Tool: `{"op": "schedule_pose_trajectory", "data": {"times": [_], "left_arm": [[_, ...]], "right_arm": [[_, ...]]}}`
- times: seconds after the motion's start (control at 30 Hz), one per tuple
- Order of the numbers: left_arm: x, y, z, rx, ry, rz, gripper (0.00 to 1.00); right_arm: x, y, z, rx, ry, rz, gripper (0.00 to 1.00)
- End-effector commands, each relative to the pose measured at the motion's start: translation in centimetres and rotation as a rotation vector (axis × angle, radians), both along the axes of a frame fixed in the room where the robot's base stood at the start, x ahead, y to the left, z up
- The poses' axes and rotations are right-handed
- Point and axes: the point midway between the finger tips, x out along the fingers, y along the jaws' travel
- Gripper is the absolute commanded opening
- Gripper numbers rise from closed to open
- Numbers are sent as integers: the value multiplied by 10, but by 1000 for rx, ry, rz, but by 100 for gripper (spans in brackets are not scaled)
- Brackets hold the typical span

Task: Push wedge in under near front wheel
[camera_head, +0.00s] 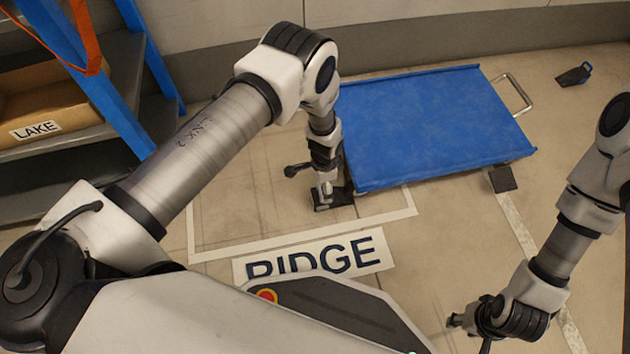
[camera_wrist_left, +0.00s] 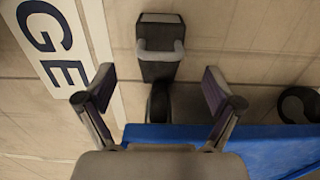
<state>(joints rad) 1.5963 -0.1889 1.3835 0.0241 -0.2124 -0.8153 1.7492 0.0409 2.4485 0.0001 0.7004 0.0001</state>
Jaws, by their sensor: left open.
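The wedge (camera_wrist_left: 160,65) is dark with a grey loop handle and lies on the floor in the left wrist view. Its inner end is close against a black wheel (camera_wrist_left: 158,103); I cannot tell whether they touch. The blue cart (camera_head: 430,125) stands above that wheel. My left gripper (camera_head: 330,198) is low at the cart's near left corner. Its fingers are spread, one on each side of the wedge and wheel line, apart from both. In the head view the arm and fingers mostly hide wedge and wheel. My right gripper (camera_head: 472,328) is empty, fingers apart, over the floor at lower right.
A second dark wedge with a blue handle (camera_head: 575,75) lies on the floor at the far right. A dark block (camera_head: 503,178) sits by the cart's near right corner. A shelf (camera_head: 130,60) with a LAKE box stands left. The RIDGE floor sign (camera_head: 360,252) and white floor lines lie in front.

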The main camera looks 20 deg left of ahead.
Motion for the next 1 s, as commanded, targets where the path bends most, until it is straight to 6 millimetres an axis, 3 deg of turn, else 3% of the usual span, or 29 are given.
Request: {"op": "schedule_pose_trajectory", "data": {"times": [0.33, 0.73, 1.0], "left_arm": [[0, 1, -4, -1, 1, 1, 92], [-1, 1, -66, 1, 1, 0, 92], [0, 1, -76, 2, -1, 1, 92]], "right_arm": [[0, 0, -2, 0, 1, 1, 40], [1, -1, -42, -1, -4, -7, 40], [2, -1, -47, -1, -6, -10, 40]]}}
